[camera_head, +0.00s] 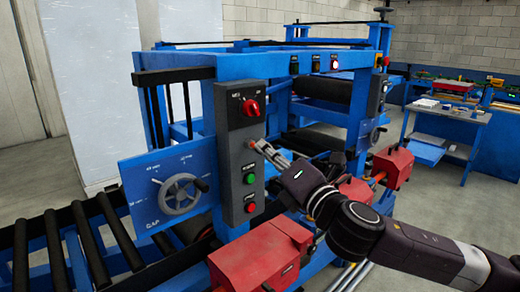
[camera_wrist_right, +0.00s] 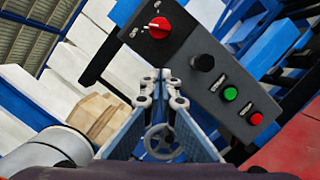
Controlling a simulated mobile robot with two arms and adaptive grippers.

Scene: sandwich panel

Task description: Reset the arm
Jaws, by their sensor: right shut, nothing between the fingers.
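My right arm comes in from the right in the head view, and its right gripper (camera_head: 262,147) is in front of the grey control panel (camera_head: 234,165). The fingers are shut and empty, close to the panel between the red rotary switch (camera_head: 250,108) and the green button (camera_head: 250,179). In the right wrist view the right gripper (camera_wrist_right: 160,77) is shut, and the panel (camera_wrist_right: 193,60) lies up and to the right of it. A black knob (camera_wrist_right: 203,62) shows there between the switch and the green button. I cannot tell whether the fingertips touch the panel. My left gripper is not in view.
A blue plate with a grey handwheel (camera_head: 180,194) is left of the panel. Red motor housings (camera_head: 262,252) sit below and right of it. A roller conveyor (camera_head: 75,240) runs at the lower left. A blue table (camera_head: 447,115) stands at the right.

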